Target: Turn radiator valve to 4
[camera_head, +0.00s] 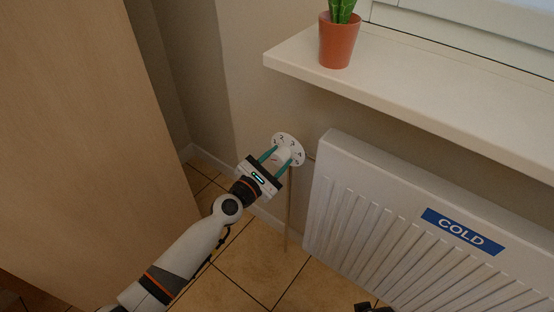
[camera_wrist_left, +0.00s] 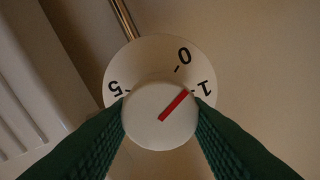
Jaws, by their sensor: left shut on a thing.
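The radiator valve has a round white dial (camera_head: 289,142) with black numbers, on the wall left of the radiator. Its white knob (camera_wrist_left: 152,128) shows large in the left wrist view, in front of the dial (camera_wrist_left: 150,47). The knob's red pointer slants up and right, toward the side where 0 and 1 stand; the slanted view hides the exact reading. 5 shows at the left, and the knob and fingers hide the other numbers there. My left gripper (camera_head: 276,159) is shut on the knob, one green finger on each side.
The white radiator (camera_head: 375,205) bears a blue COLD sign (camera_head: 462,231) and stands close right of the valve. A windowsill (camera_head: 420,75) with a potted plant (camera_head: 340,40) juts out above. A wooden panel (camera_head: 85,130) stands at the left. A thin pipe (camera_head: 289,215) runs down from the valve.

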